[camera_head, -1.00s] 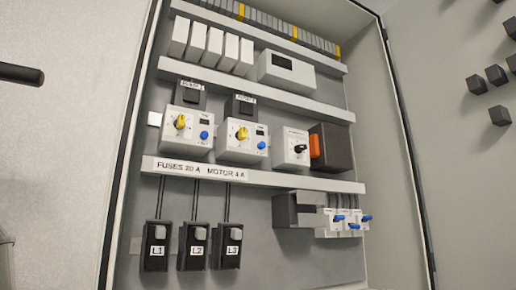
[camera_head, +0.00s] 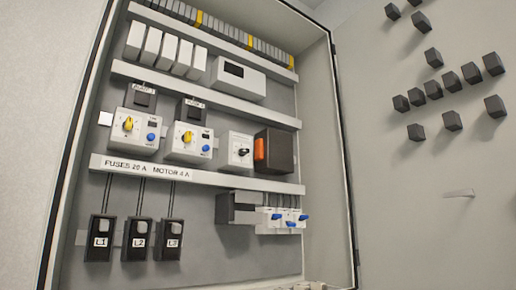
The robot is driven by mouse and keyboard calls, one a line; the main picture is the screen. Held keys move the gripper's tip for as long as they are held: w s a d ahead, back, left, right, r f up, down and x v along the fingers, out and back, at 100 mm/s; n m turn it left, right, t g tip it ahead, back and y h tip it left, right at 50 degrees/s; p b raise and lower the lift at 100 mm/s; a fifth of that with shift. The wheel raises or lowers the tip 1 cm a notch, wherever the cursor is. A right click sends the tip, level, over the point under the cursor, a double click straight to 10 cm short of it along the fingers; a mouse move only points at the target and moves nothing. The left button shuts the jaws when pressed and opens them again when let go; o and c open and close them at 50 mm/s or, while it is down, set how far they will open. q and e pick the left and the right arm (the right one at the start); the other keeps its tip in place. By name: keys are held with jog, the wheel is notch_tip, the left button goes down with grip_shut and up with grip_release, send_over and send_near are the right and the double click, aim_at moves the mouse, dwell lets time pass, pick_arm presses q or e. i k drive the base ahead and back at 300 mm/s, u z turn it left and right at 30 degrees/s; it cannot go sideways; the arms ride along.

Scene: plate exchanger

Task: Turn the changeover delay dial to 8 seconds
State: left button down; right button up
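The electrical cabinet (camera_head: 238,235) stands open in the head view. In its middle row is a small white module with a black dial (camera_head: 241,152), left of a dark block with an orange part; its scale is too small to read. It looks like the changeover delay dial, though I cannot read its label. To its left are two white units with yellow knobs, the left one (camera_head: 128,123) and the right one (camera_head: 187,136), each with a blue button. Neither of my grippers is in view.
A labelled rail (camera_head: 195,174) runs below the dial row. Black fuse holders L1, L2 and L3 (camera_head: 139,240) hang at lower left. Blue-levered devices (camera_head: 276,216) sit at lower right. Several black blocks (camera_head: 452,121) stick out from the right wall.

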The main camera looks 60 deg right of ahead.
aim_at(242, 153)
jog(key=k, duration=0.35)
jog(key=z, duration=1.15)
